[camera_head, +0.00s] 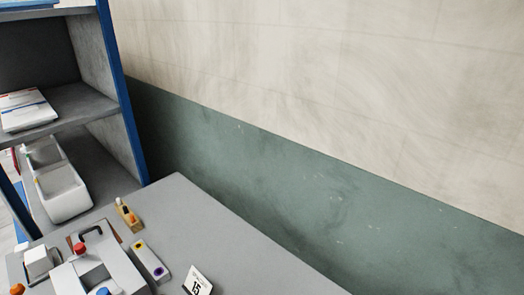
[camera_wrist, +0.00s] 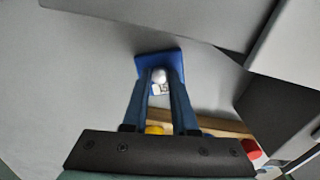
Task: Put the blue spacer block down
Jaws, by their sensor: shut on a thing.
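The blue spacer block (camera_wrist: 172,55) is at the centre of the wrist view, a flat blue piece with a pale round knob and a small label marked 15. My gripper (camera_wrist: 160,82) is shut on it, with a dark blue finger on each side of the knob. A plain grey surface lies behind the block. I cannot tell whether the block touches that surface or hangs above it. The fingers hide part of the block. Neither my gripper nor the block shows in the head view.
In the head view, a grey table (camera_head: 230,240) holds a press-like device (camera_head: 118,268), a grey box with two buttons (camera_head: 151,262), a small wooden piece (camera_head: 128,215) and a numbered card (camera_head: 198,283). A blue-edged shelf (camera_head: 70,105) stands left. The table's right part is clear.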

